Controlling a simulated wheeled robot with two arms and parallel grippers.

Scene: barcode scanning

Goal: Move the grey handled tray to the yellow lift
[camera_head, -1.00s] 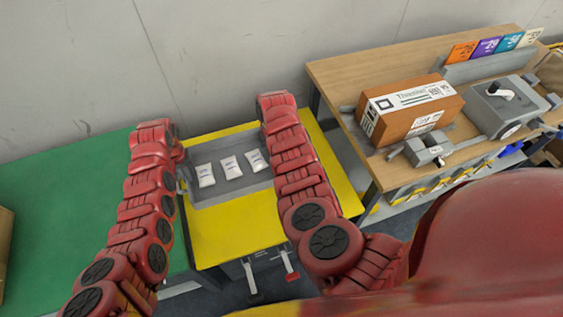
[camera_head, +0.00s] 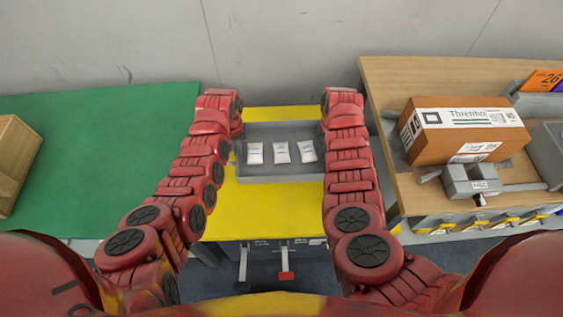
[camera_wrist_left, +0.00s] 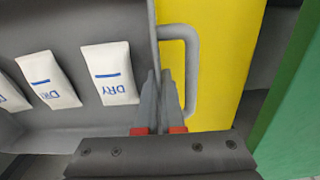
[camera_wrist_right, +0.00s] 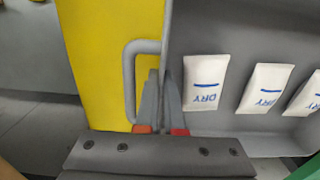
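The grey handled tray (camera_head: 240,169) is over the yellow lift (camera_head: 258,212), between my two arms. Several white packets marked DRY (camera_head: 281,152) lie in it in a row. I cannot tell whether its underside touches the lift. My left gripper (camera_wrist_left: 159,80) has its fingers closed in at the tray's left side wall, by a looped handle (camera_wrist_left: 192,70). My right gripper (camera_wrist_right: 160,80) is likewise closed in at the right side wall, by the other handle (camera_wrist_right: 128,80). Both fingertip pairs are hidden by my arms in the head view.
A green table (camera_head: 90,160) stands to the left with a cardboard box (camera_head: 12,160) on it. A wooden workbench (camera_head: 400,80) to the right holds a brown and white box (camera_head: 460,145) and a grey device (camera_head: 470,183). A plain wall is behind.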

